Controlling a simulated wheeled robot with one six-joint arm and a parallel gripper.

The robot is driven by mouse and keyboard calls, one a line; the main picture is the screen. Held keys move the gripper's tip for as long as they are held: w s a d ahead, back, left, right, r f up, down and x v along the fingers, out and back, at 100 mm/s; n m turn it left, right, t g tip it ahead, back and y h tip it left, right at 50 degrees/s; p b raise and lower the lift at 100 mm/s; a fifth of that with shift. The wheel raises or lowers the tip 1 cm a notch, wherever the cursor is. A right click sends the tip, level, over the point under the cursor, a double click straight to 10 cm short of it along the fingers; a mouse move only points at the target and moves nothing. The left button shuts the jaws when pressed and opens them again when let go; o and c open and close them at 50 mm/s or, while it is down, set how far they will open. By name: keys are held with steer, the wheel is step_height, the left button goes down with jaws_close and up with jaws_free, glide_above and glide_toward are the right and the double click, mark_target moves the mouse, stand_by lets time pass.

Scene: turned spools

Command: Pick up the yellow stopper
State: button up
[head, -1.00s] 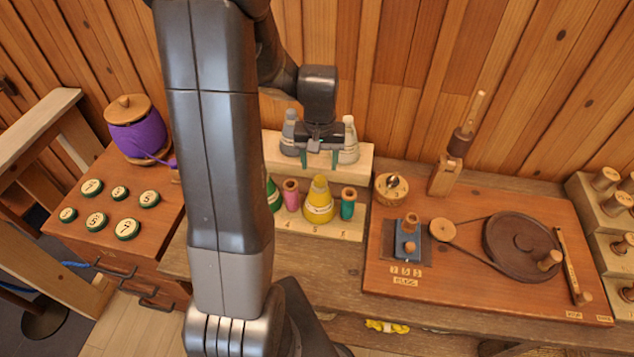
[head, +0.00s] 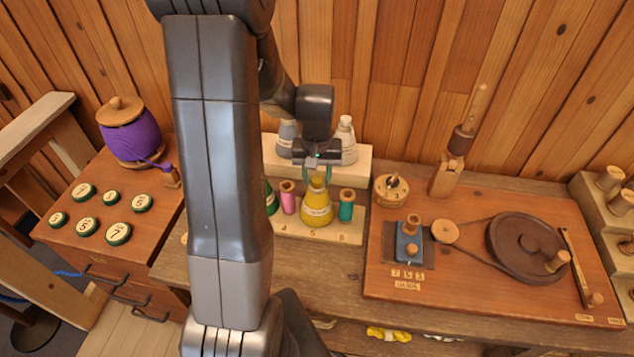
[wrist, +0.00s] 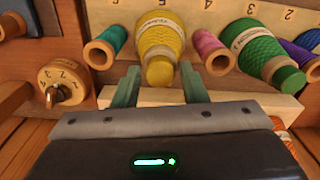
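The yellow stopper (wrist: 160,71) is a small, paler yellow cap at the narrow end of a ribbed yellow cone (wrist: 160,40) with a cream label. The cone (head: 316,208) stands upright at place 5 of the pale numbered rack. My gripper (wrist: 160,88) has green fingers, one on each side of the stopper, with visible gaps. It is open and empty. In the head view, my gripper (head: 316,179) is over the cone's top and partly hides the stopper.
Teal (head: 347,204) and pink (head: 288,197) spools stand close on either side, with a green cone (head: 270,198) farther left. Grey and white cones (head: 347,140) stand on the raised step behind. A board with a wheel (head: 526,247) is at right.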

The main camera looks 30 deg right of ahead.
steer(key=c, duration=0.6)
steer(key=shift+r, duration=0.1)
